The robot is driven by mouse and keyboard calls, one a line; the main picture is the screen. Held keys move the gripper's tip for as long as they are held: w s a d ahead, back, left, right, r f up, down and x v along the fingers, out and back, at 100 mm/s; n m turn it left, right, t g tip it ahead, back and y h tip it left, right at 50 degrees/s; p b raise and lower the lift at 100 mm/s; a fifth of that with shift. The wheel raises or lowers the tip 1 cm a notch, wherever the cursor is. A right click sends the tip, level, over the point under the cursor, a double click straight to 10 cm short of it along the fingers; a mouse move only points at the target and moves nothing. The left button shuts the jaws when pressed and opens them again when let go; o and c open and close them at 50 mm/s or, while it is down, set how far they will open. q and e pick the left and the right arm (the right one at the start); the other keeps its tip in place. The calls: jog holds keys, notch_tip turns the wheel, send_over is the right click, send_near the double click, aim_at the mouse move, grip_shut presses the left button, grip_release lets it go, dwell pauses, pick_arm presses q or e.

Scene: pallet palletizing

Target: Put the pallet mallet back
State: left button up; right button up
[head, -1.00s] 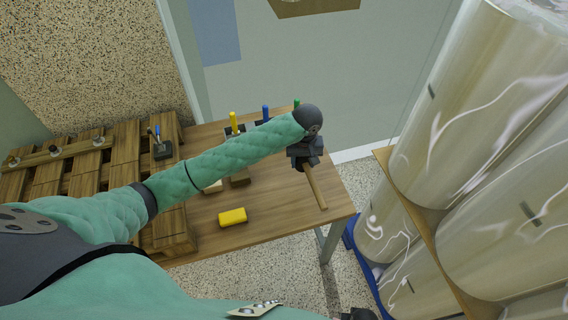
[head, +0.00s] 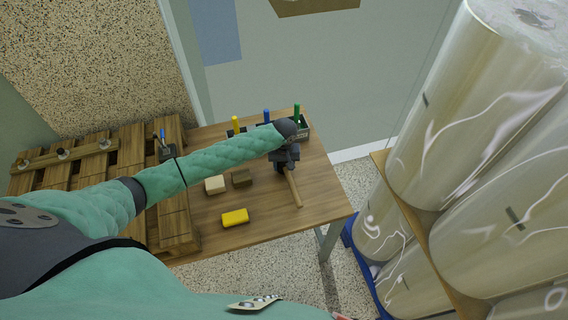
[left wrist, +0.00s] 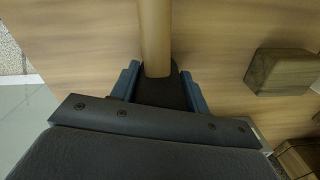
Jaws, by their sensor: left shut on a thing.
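The mallet has a light wooden handle (head: 293,187) that sticks out from my left gripper toward the near right part of the table. My left gripper (head: 286,163) is shut on the mallet near its dark end, over the right part of the wooden table (head: 300,228). In the left wrist view the handle (left wrist: 155,38) runs up from a dark piece between the blue-grey fingers. The mallet's head is mostly hidden by the gripper. I cannot tell whether the mallet touches the tabletop. My right gripper does not show clearly.
A yellow block (head: 235,217), a pale block (head: 215,185) and a brown block (head: 241,178) lie on the table. Bins with yellow, blue and green markers (head: 297,112) stand at the back. A wooden pallet (head: 95,170) is at left; wrapped rolls (head: 480,110) stand at right.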

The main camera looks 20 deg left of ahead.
pick_arm(q)
jog(key=shift+f, duration=0.2)
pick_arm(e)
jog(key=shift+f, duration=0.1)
pick_arm(q)
jog(key=o, duration=1.1)
jog(key=shift+o, duration=0.9)
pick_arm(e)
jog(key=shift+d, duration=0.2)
pick_arm(q)
jog(key=shift+r, duration=0.5)
notch_tip(320, 180, up, 10)
jog(key=b, duration=0.3)
jog(key=shift+f, duration=0.1)
jog(key=shift+r, duration=0.7)
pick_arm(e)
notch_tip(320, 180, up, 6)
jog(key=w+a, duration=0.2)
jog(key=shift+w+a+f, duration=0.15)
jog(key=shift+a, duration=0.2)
